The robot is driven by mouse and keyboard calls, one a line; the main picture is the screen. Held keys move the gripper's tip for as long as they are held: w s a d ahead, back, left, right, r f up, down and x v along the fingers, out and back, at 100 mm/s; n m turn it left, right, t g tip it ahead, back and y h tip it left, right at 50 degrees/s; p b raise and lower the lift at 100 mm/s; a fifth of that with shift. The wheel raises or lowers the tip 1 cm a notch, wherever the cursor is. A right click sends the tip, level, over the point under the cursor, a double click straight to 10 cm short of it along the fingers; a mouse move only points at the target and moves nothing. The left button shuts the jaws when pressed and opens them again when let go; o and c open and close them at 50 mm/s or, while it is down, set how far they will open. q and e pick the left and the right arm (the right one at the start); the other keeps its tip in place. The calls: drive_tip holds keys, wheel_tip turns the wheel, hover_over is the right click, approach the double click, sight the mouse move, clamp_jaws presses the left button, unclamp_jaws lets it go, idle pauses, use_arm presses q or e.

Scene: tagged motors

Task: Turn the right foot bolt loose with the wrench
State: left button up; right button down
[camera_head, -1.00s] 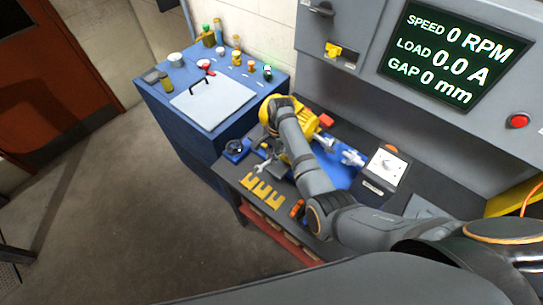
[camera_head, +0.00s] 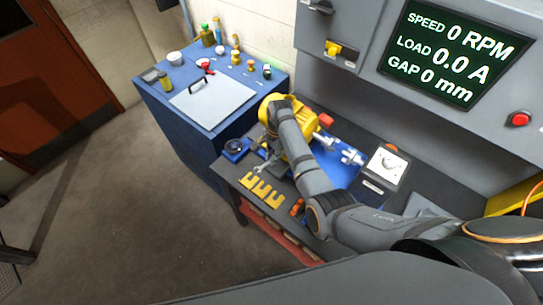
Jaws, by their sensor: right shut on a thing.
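A yellow motor (camera_head: 298,147) sits on the blue base plate (camera_head: 340,172) of the bench, partly covered by my right arm. My right gripper (camera_head: 269,152) is at the motor's left end, small and mostly hidden by my wrist. It is shut on the silver wrench (camera_head: 261,166), whose end shows just below it, above the bench's left part. The foot bolt is hidden or too small to make out, so I cannot tell whether the wrench is on it. My left gripper is out of view.
Yellow slotted shims (camera_head: 262,190) lie at the bench's front edge, with an orange item (camera_head: 297,207) beside them. A boxed device (camera_head: 386,168) stands to the right. A blue cabinet (camera_head: 180,125) with small bottles stands at left. The screen (camera_head: 455,50) reads 0 RPM.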

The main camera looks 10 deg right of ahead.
idle(0.4)
drive_tip(key=shift+s+d+n+p, duration=0.2)
drive_tip(key=shift+s+n+p, duration=0.2)
drive_tip(key=shift+n, duration=0.3)
drive_tip(key=shift+s+d+f+n, duration=0.2)
drive_tip(key=shift+s+n, duration=0.1)
drive_tip(key=shift+n, duration=0.2)
drive_tip(key=shift+s+d+f+n+g, duration=0.15)
drive_tip(key=shift+s+d+n, duration=0.15)
drive_tip(key=shift+n, duration=0.3)
drive_tip(key=shift+s+d+n+g, duration=0.2)
drive_tip(key=shift+s+n, duration=0.15)
drive_tip(key=shift+n, duration=0.25)
drive_tip(key=shift+s+d+f+n+h, duration=0.15)
drive_tip(key=shift+s+d+n, duration=0.15)
drive_tip(key=shift+n, duration=0.3)
drive_tip(key=shift+s+d+r+n+h, duration=0.15)
drive_tip(key=shift+d+n, duration=0.2)
drive_tip(key=shift+n, duration=0.25)
drive_tip(key=shift+f, duration=0.1)
